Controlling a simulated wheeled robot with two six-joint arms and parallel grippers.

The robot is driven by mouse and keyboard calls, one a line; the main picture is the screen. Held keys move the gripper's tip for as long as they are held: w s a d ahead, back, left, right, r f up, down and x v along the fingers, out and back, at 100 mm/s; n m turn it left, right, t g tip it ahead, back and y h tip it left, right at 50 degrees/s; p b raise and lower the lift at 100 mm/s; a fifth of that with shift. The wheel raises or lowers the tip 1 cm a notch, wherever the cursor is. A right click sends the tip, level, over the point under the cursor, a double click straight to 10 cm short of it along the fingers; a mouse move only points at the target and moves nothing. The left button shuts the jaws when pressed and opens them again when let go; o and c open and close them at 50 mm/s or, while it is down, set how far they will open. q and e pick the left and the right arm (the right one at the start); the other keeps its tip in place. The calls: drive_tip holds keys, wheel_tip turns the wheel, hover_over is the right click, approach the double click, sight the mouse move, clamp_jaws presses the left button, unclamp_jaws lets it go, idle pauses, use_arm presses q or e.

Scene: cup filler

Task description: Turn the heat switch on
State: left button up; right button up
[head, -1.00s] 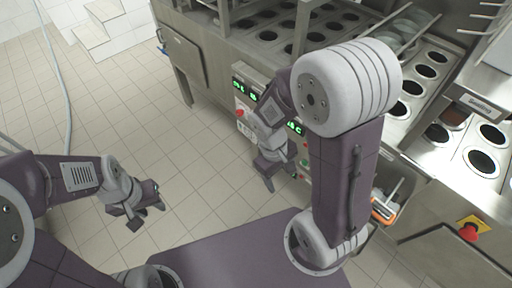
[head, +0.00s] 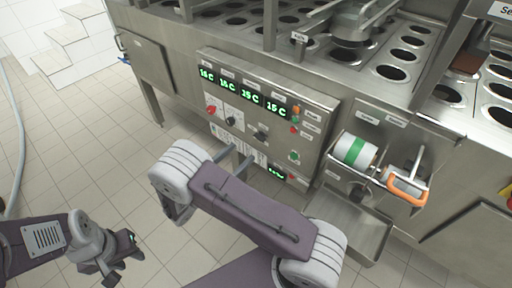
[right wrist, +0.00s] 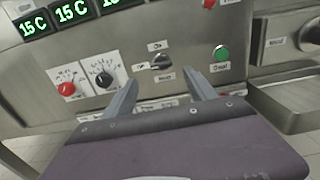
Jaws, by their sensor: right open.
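The control panel (head: 250,115) has a red rotary switch (head: 211,111), a black rotary knob (head: 231,121) and a black switch (head: 262,133) with small labels around it. I cannot read which one is the heat switch. In the right wrist view, the red switch (right wrist: 67,89) and black knob (right wrist: 104,79) are at left. The labelled black switch (right wrist: 162,61) lies beyond and between my fingertips, its handle roughly horizontal. My right gripper (right wrist: 163,88) is open and empty, pointing at the panel, apart from the switch. My left gripper (head: 121,260) is open and empty over the floor.
Green displays (head: 240,95) read 15 C above the switches. A green button (right wrist: 221,53) is right of the black switch. A white roll with a green band (head: 355,150) and an orange-handled part (head: 405,190) stick out at right. Open floor lies at left.

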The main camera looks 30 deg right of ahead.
sight(257, 139)
drive_tip(key=b+x, duration=0.2)
drive_tip(key=x, duration=0.7)
drive_tip(key=shift+s+d, duration=0.1)
drive_tip(key=shift+r, duration=0.1)
drive_tip(key=c, duration=1.4)
